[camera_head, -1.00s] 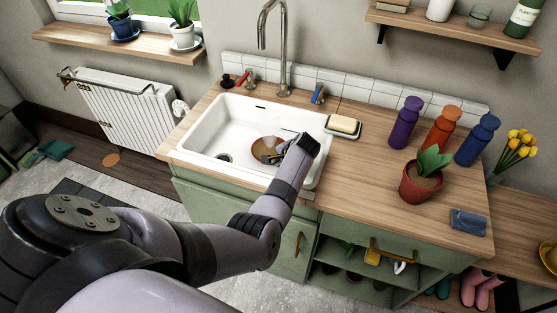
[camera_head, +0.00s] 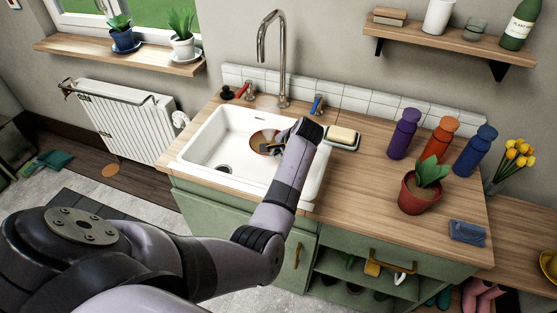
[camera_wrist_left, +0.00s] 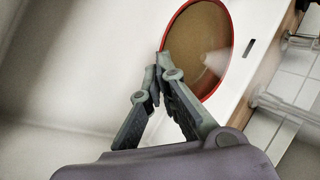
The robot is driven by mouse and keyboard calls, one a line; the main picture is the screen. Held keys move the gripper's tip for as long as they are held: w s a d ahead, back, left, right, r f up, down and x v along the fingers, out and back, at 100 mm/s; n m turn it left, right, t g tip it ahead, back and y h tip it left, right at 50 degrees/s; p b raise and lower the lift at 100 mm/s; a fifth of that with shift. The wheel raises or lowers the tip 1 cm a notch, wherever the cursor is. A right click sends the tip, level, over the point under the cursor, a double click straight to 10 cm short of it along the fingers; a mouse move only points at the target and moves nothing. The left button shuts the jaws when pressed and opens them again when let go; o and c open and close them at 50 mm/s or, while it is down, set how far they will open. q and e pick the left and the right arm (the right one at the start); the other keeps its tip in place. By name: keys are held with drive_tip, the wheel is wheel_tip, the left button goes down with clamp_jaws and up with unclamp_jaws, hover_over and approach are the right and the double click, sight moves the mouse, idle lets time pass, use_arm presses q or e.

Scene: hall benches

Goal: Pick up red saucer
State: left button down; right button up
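The red saucer (camera_head: 258,139), round with a red rim and a brownish face, is over the white sink basin (camera_head: 212,140). My left gripper (camera_head: 273,150) reaches over the sink from the right side and has the saucer's edge at its fingertips. In the left wrist view the fingertips (camera_wrist_left: 155,78) are close together on the rim of the saucer (camera_wrist_left: 200,45). The saucer appears raised clear of the basin floor and somewhat tilted. My wrist hides part of it in the head view. My right gripper is not in view.
A tall faucet (camera_head: 282,70) stands behind the sink. A soap dish with a yellow bar (camera_head: 341,136) is right of my wrist. A potted plant (camera_head: 417,194) and several bottles stand on the counter further right. The front right of the counter holds a blue cloth (camera_head: 467,232).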

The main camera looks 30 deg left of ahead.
use_arm(q)
wheel_tip(320, 180, up, 8)
drive_tip(key=shift+r, duration=0.25)
idle(0.5)
drive_tip(key=shift+r, duration=0.15)
